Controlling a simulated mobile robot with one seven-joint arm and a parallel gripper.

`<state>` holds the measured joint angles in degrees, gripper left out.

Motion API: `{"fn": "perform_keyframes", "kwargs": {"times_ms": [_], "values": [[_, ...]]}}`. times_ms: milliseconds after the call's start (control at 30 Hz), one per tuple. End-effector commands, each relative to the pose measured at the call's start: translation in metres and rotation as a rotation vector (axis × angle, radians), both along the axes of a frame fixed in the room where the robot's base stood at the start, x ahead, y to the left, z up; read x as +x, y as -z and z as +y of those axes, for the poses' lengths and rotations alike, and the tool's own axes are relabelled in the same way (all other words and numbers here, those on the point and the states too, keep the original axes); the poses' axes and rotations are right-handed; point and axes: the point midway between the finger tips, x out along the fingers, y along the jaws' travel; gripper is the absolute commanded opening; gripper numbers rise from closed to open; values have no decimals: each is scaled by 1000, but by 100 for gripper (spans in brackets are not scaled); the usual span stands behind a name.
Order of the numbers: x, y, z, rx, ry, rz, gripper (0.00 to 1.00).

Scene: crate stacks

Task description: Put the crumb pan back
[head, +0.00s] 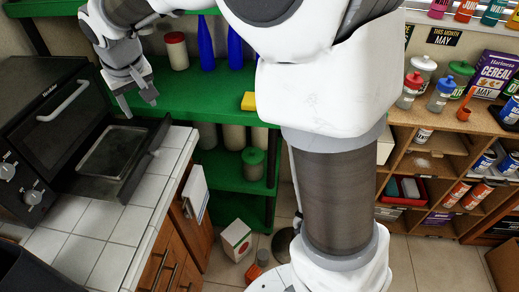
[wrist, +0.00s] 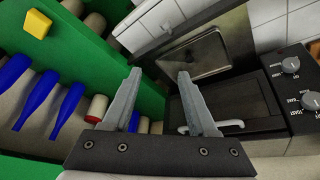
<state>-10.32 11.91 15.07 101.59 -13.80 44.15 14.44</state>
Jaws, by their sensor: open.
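The crumb pan (head: 108,150) is a flat metallic tray in a dark frame. It lies low in front of the black toaster oven (head: 52,92), sticking out over the white tiled counter; the pan also shows in the wrist view (wrist: 205,55). The oven's glass front with its pale handle (head: 65,100) looks shut above the pan. My gripper (head: 140,108) is open and empty. It hangs above and beyond the pan's far side, near the green shelf, apart from the pan. In the wrist view, the jaws (wrist: 159,75) have nothing between them, with the pan beyond the right finger.
A green shelf (head: 185,88) with blue bottles (head: 205,42), a red-lidded jar (head: 177,50) and a yellow block (head: 249,101) stands behind the counter. A box (head: 236,240) sits on the floor. Wooden shelves (head: 432,143) with jars and cans are at right. The counter's front tiles (head: 95,250) are clear.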

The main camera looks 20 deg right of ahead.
Motion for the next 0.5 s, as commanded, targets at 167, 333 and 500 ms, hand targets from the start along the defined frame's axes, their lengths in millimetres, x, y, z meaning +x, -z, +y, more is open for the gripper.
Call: {"fn": "perform_keyframes", "kwargs": {"times_ms": [167, 333, 500], "values": [[-49, -31, -58, -24, 66, -23, 58], [-100, -47, -103, -26, 130, -35, 58], [-154, -51, -141, -11, 194, -46, 58]]}}
